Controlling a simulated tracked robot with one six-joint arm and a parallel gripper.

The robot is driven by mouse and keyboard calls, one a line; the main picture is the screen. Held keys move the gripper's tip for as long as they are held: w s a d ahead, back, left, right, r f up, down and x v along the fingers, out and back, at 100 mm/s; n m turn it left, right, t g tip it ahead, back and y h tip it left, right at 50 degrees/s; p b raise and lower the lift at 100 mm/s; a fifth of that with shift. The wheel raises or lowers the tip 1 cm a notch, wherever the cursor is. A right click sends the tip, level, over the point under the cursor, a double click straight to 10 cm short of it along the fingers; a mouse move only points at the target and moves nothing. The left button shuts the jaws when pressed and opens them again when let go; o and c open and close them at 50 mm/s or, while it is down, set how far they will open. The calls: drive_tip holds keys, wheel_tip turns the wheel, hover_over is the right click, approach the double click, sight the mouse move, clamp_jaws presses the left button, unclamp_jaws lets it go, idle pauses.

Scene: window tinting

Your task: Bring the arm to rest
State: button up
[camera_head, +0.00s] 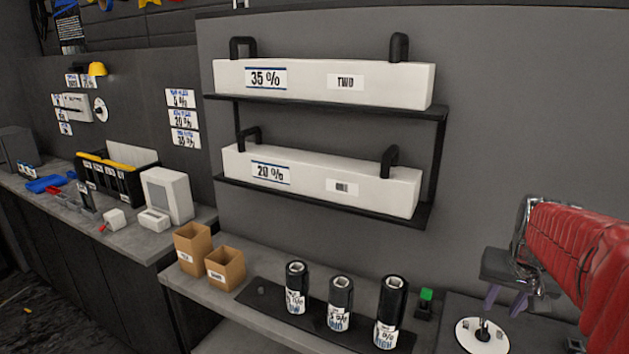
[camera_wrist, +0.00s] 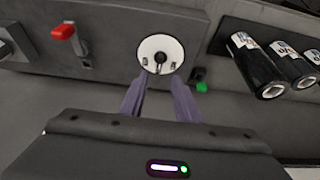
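My arm, in a red padded sleeve (camera_head: 580,245), reaches in from the right edge of the head view. My gripper (camera_head: 502,309) points down over the right end of the bench. In the wrist view my gripper (camera_wrist: 160,80) has its two purple fingers apart with nothing held between them. A white disc (camera_head: 470,336) with a dark post at its middle lies below the fingers. The disc (camera_wrist: 149,47) shows just beyond the fingertips in the wrist view, and I see no contact.
Three black rolls (camera_head: 340,295) stand on a dark mat left of the gripper. A green-topped block (camera_head: 425,299) stands beside them. Two cardboard boxes (camera_head: 225,268) stand farther left. Wall shelves (camera_head: 330,105) hold long white boxes.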

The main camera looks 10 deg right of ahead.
drive_tip(key=s+a+n+t+y, duration=0.1)
drive_tip(key=s+a+n, duration=0.2)
drive_tip(key=a, duration=1.1)
drive_tip(key=s+a+n+t+y, duration=0.1)
drive_tip(key=s+a+n, duration=0.3)
drive_tip(key=s+a, duration=0.4)
drive_tip(key=a, duration=0.6)
drive_tip(key=shift+s+f+y, duration=0.2)
drive_tip(key=shift+s+y, duration=0.1)
drive_tip(key=shift+s, duration=0.05)
drive_tip(key=shift+d, duration=0.15)
